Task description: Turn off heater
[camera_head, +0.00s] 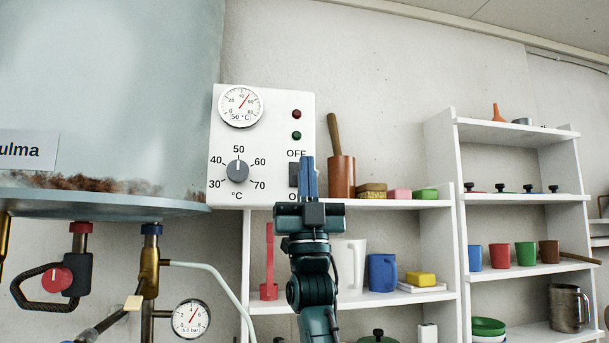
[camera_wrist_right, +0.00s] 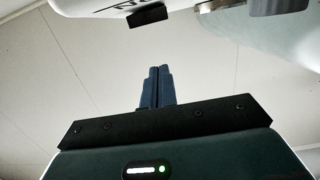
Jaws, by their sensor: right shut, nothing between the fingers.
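The heater's white control panel (camera_head: 222,175) hangs on the wall. It carries a round thermometer (camera_head: 240,106), a grey temperature knob (camera_head: 237,171) pointing up near 50, a dark red lamp (camera_head: 297,114) and a dark green lamp (camera_head: 297,135). Its black switch (camera_head: 293,175) sits below the word OFF; my gripper overlaps its right side and the lower label. The switch also shows in the right wrist view (camera_wrist_right: 147,15), above and apart from the fingertips. My right gripper (camera_head: 309,160) is shut and empty, fingers pointing up in front of the panel's right edge. Which way the switch is tipped is unclear.
A large grey tank (camera_head: 110,90) stands left of the panel, with a red-handled valve (camera_head: 60,278) and pressure gauge (camera_head: 191,318) below. Right of the panel, a shelf holds a brown pot (camera_head: 342,178), soaps and jugs. Another shelf (camera_head: 447,190) stands farther right.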

